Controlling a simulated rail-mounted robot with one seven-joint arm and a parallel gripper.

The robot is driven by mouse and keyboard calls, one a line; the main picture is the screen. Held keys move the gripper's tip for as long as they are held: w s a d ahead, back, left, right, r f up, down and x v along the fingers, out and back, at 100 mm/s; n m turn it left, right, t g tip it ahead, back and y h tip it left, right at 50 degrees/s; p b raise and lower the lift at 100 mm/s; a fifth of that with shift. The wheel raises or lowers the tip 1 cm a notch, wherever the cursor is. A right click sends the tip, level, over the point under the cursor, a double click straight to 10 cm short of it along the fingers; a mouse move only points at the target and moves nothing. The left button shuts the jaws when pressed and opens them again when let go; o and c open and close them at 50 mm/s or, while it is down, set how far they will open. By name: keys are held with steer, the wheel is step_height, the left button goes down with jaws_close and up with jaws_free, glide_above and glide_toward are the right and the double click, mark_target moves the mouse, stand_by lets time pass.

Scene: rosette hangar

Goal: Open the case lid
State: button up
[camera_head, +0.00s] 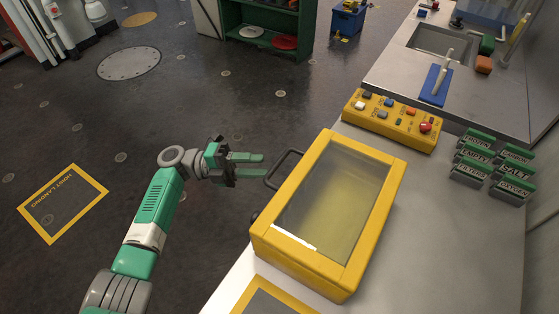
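The case (316,269) is a yellow box on the grey counter, right of my gripper. Its lid (337,194) has a yellow frame around a clear pane and lies flat and closed on top. A dark bar handle (284,168) sticks out from the case's left side, over the counter's edge. My gripper (263,165) is left of the handle. Its two green fingers point right toward the handle and show a gap between them, with nothing seen in it. From this view I cannot tell whether the fingertips touch the handle.
A yellow control box (392,120) with several buttons stands behind the case. Several green labelled tins (495,165) sit at the right. Behind are a sink (443,40) and a blue board (436,86). The floor left of the counter is clear around my arm.

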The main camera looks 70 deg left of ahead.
mark_target(277, 165)
steer(key=x, duration=0.5)
steer(key=shift+w+d, duration=0.15)
jaws_close()
